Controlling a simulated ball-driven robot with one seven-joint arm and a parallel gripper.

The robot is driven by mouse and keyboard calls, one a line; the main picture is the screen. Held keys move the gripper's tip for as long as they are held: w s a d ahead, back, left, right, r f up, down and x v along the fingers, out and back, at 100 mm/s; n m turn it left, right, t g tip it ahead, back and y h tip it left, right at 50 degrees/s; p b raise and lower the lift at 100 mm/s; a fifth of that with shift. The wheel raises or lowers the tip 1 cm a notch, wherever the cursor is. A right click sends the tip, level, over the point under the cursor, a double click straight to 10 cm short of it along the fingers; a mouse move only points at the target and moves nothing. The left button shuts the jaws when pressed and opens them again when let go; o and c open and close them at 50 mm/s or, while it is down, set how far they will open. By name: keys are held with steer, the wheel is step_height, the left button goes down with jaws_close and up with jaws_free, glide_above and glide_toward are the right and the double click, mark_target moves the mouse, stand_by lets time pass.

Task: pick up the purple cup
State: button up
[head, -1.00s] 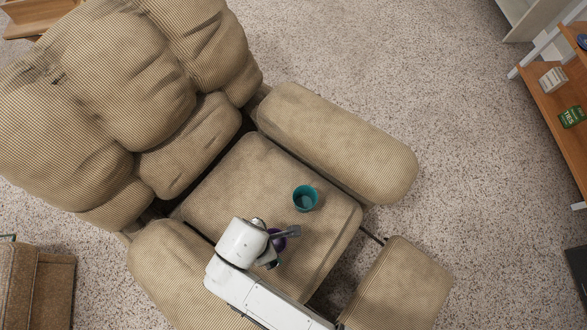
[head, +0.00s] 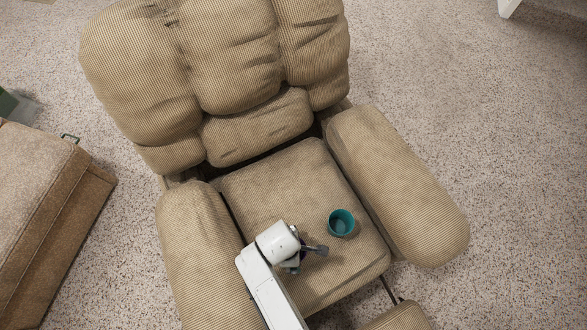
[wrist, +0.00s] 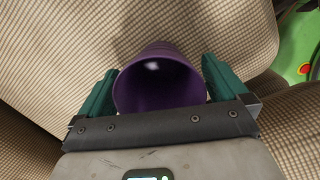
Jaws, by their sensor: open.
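The purple cup (wrist: 160,82) sits on the tan chair seat in the wrist view, its open mouth facing the camera. My gripper (wrist: 158,88) is open, with one teal finger on each side of the cup. The cup lies between the fingers; I cannot tell whether either finger touches it. In the head view my gripper (head: 312,250) is low over the front of the seat, and my arm hides nearly all of the purple cup.
A teal cup (head: 341,222) stands on the seat (head: 280,185), just right of my gripper. The chair's padded armrests (head: 395,185) rise on both sides and its backrest (head: 225,65) behind. A brown sofa (head: 45,200) is at the left.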

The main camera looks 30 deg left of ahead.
steer(key=shift+f, duration=0.65)
steer(key=shift+c, duration=0.4)
steer(key=c, duration=0.8)
steer(key=shift+r, duration=0.1)
